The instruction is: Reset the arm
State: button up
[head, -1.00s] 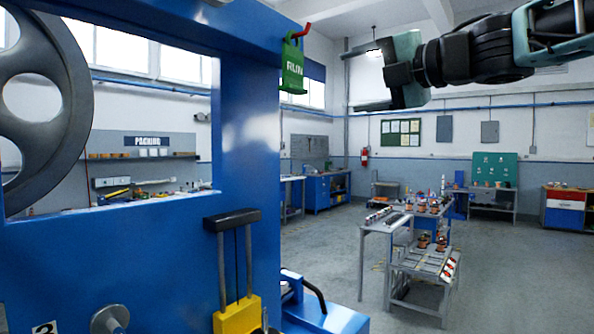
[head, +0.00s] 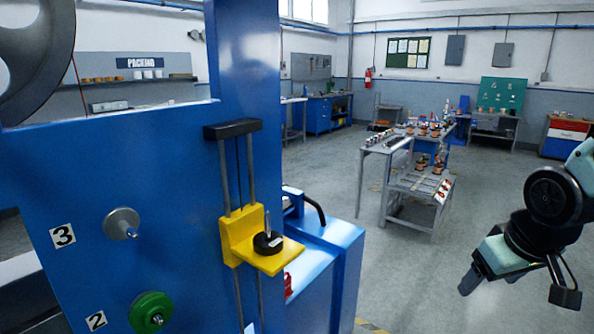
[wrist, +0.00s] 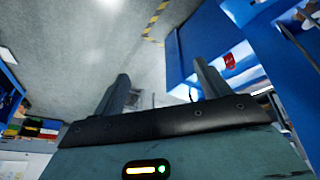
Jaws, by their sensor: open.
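My gripper (head: 490,272) is at the lower right of the head view, in front of the open floor and to the right of the blue machine frame (head: 245,70). It points downward. In the wrist view my gripper (wrist: 160,90) has its two grey fingers standing apart with nothing between them. The gripper is open and empty. Part of the arm is cut off by the right edge of the head view.
The blue frame carries a yellow bracket (head: 238,238) with a black knob, a grey pulley (head: 122,222) by label 3, a green pulley (head: 150,312) by label 2, and a large wheel (head: 35,60). A grey workbench (head: 372,146) stands further back. Floor between is clear.

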jog(key=s+f+m+g, duration=0.2)
jog(key=s+f, duration=0.1)
jog(key=s, duration=0.1)
jog(key=s+a+r+n+g+y, duration=0.1)
jog(key=s+a+r+n+g, duration=0.1)
jog(key=s+a+n, duration=0.6)
jog(key=s+a, duration=0.5)
jog(key=a, duration=0.5)
jog(key=shift+s+a+r, duration=0.2)
jog(key=shift+s+r, duration=0.05)
jog(key=shift+s, duration=0.15)
